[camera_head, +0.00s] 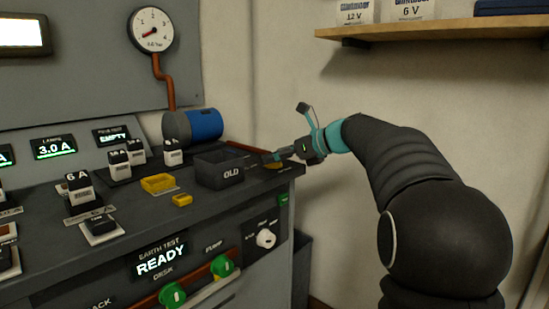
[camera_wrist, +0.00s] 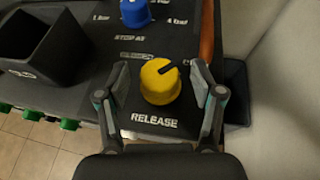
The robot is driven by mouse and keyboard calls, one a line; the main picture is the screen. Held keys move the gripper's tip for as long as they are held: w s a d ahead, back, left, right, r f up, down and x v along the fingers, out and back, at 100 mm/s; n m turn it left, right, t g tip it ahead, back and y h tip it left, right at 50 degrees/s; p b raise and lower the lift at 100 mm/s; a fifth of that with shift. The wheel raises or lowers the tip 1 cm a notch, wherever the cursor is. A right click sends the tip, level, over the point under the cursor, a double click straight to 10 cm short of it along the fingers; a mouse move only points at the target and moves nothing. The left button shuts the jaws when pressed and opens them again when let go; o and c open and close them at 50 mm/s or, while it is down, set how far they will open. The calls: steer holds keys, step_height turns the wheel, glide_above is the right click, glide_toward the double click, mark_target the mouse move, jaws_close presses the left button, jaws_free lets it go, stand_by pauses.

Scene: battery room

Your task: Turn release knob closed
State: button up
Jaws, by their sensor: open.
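The yellow release knob (camera_wrist: 160,82) sits on the dark panel above the printed word RELEASE in the wrist view. A black pointer line on its top points to the upper right. A partly hidden label above the knob seems to read CLOSED. My gripper (camera_wrist: 160,84) is open, with one finger on each side of the knob and gaps visible between fingers and knob. In the head view my gripper (camera_head: 272,157) is over the right end of the bench. A small yellow part beneath it may be the knob, mostly hidden.
A blue knob (camera_wrist: 136,13) marked STOP AT is just beyond the release knob. A black OLD bin (camera_head: 219,170) stands left of my gripper. A blue cylinder (camera_head: 205,125) and pressure gauge (camera_head: 153,29) are behind. A shelf (camera_head: 430,29) hangs above right.

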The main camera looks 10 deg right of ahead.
steer(key=shift+w+a+f, duration=0.2)
steer(key=shift+w+a, duration=0.15)
steer(key=shift+a, duration=0.05)
steer(key=c, duration=1.2)
steer(key=shift+o, duration=0.2)
